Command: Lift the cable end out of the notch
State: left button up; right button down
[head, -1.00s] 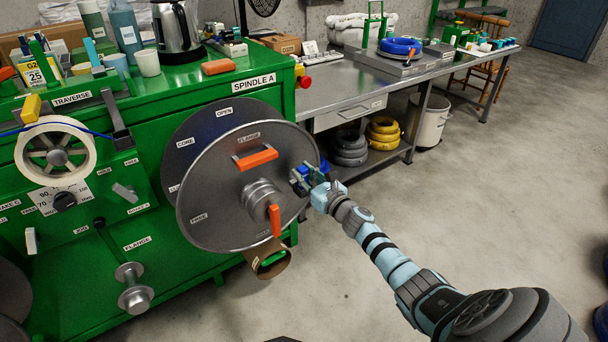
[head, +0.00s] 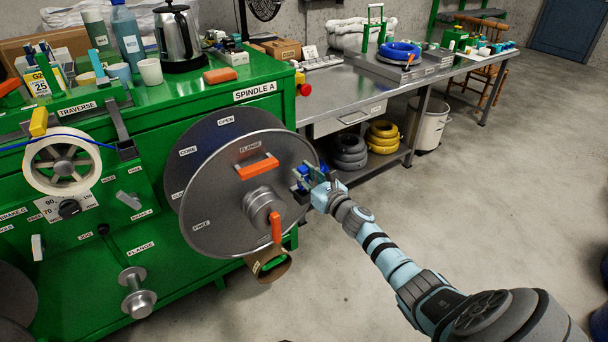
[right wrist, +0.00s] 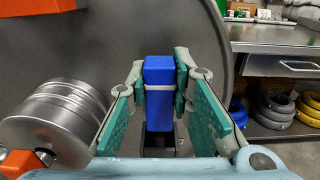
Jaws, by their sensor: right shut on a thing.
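The blue cable end (right wrist: 160,85), a block-like blue piece with a pale band, stands upright between the green finger pads of my right gripper (right wrist: 160,76). My right gripper is shut on it. Below it in the right wrist view is a dark, open-topped holder (right wrist: 157,146); whether the cable end's foot is still inside the notch I cannot tell. In the head view my right gripper (head: 308,180) is at the right rim of the grey flange (head: 218,210), and the cable end is mostly hidden by the fingers. My left gripper is not in view.
The green machine (head: 90,235) fills the left, with a white reel (head: 38,180) and blue cable. An orange handle (head: 257,167) and the hub (head: 258,203) project from the flange. A steel bench (head: 340,90) stands behind.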

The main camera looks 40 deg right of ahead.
jog(key=shift+r+p, duration=1.25)
jog(key=shift+r, duration=0.35)
